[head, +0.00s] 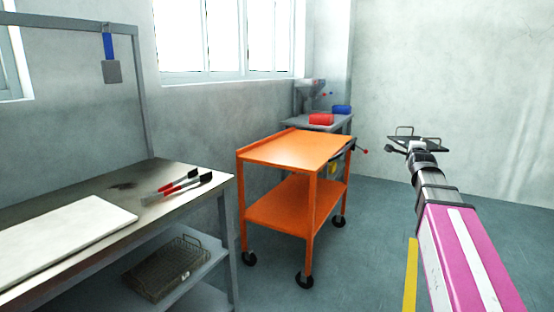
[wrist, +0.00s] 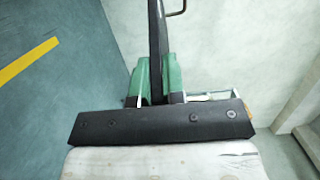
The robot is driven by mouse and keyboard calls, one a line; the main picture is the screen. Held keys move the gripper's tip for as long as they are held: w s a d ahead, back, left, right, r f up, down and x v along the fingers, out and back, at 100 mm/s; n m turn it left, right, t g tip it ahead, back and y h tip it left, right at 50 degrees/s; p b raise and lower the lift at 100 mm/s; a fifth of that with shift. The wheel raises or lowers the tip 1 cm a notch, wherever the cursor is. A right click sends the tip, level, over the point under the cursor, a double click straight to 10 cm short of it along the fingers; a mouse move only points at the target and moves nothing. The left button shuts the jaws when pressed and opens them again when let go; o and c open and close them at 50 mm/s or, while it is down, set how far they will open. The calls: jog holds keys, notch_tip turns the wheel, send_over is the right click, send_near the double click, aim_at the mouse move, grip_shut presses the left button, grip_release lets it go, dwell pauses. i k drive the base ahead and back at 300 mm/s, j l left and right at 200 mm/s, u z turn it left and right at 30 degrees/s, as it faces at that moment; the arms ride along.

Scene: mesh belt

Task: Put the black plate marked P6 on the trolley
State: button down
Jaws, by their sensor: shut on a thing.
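My gripper (head: 417,150) is at the right in the head view, raised and apart from the trolley. In the wrist view the plate (wrist: 156,35) is a narrow dark strip between the green fingers of my gripper (wrist: 157,80). I cannot read a P6 mark on it. The orange trolley (head: 290,149) stands at the middle of the head view, left of my gripper. Its top and lower shelf look bare.
A workbench (head: 165,178) at the left holds a white board (head: 65,232) and red-handled brushes (head: 180,186); a wire basket (head: 165,268) is on its shelf. Behind the trolley, a grey table (head: 322,127) holds red and blue rolls. Floor between trolley and arm looks clear, with a yellow line (head: 410,275).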

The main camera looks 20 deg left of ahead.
aim_at(286, 155)
jog(key=i+l+u, duration=0.6)
jog(key=u, duration=0.25)
jog(key=i+l+u, duration=0.2)
jog(key=l+u, duration=0.2)
jog(key=l, duration=0.15)
jog(key=l+u, duration=0.1)
jog(key=l, duration=0.3)
jog(key=i+l+u, duration=0.1)
jog(key=l, duration=0.3)
